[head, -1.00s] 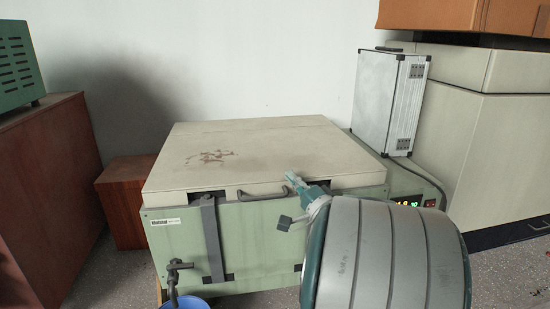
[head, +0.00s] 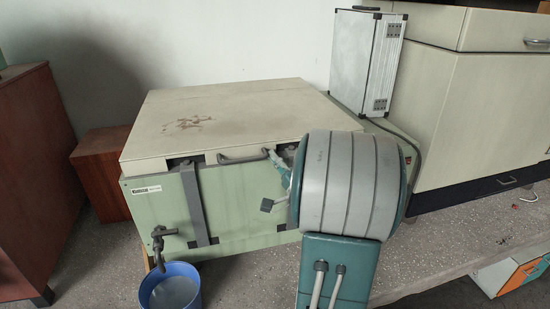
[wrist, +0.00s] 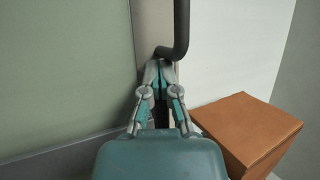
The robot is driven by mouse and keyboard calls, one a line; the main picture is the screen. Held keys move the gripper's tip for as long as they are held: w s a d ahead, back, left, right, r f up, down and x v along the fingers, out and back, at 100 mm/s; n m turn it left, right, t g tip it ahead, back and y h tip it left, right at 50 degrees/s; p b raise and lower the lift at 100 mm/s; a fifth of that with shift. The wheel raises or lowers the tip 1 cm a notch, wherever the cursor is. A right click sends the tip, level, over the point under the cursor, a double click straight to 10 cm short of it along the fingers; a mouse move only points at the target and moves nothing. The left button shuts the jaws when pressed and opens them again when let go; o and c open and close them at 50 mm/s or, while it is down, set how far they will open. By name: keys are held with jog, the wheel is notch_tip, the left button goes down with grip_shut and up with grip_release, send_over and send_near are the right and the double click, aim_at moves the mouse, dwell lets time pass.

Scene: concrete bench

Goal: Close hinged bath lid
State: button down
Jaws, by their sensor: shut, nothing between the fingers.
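The cream bath lid (head: 235,112), with brown stains on top, lies down over the pale green bath (head: 250,205). Dark gaps show at places under its front edge. A dark grey bar handle (head: 243,158) is on the lid's front edge; in the wrist view the handle (wrist: 182,30) is a black bent bar. My gripper (head: 268,154) is at the handle's right end, partly hidden by my arm. In the wrist view my gripper (wrist: 158,68) is shut and empty, its tips close to the handle's bend; I cannot tell if they touch.
A blue bucket (head: 170,290) stands on the floor under a tap (head: 158,240) at the bath's front left. A silver case (head: 368,60) stands behind the bath's right side. Wooden cabinets are at left; a cream cabinet (head: 440,110) is at right.

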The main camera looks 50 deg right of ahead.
jog(key=shift+a, duration=0.15)
jog(key=d+v, duration=0.1)
jog(key=v, duration=1.1)
jog(key=w+a+n+g+y, duration=0.45)
jog(key=a+y, duration=0.25)
jog(key=a, duration=0.4)
jog(key=w+a+n+g+y, duration=0.4)
jog(key=a+y, duration=0.3)
jog(key=a, duration=0.5)
jog(key=s+a+f+n+g+h, duration=0.45)
jog(key=s+a+n+g, duration=0.35)
jog(key=a+g, duration=0.4)
jog(key=shift+s+d+r+n+t+h, duration=0.15)
jog(key=shift+s+d+r+t+h, duration=0.15)
jog(key=shift+r+t+h, duration=0.6)
jog(key=shift+s+d+r+n+t+h, duration=0.25)
jog(key=shift+r+h, duration=0.4)
jog(key=shift+h, duration=0.55)
jog(key=shift+s+d+r+n+t+h, duration=0.1)
jog(key=shift+s+d+r+t+h, duration=0.2)
jog(key=shift+r+t+h, duration=0.6)
jog(key=shift+f+g, duration=0.15)
jog(key=shift+g, duration=0.15)
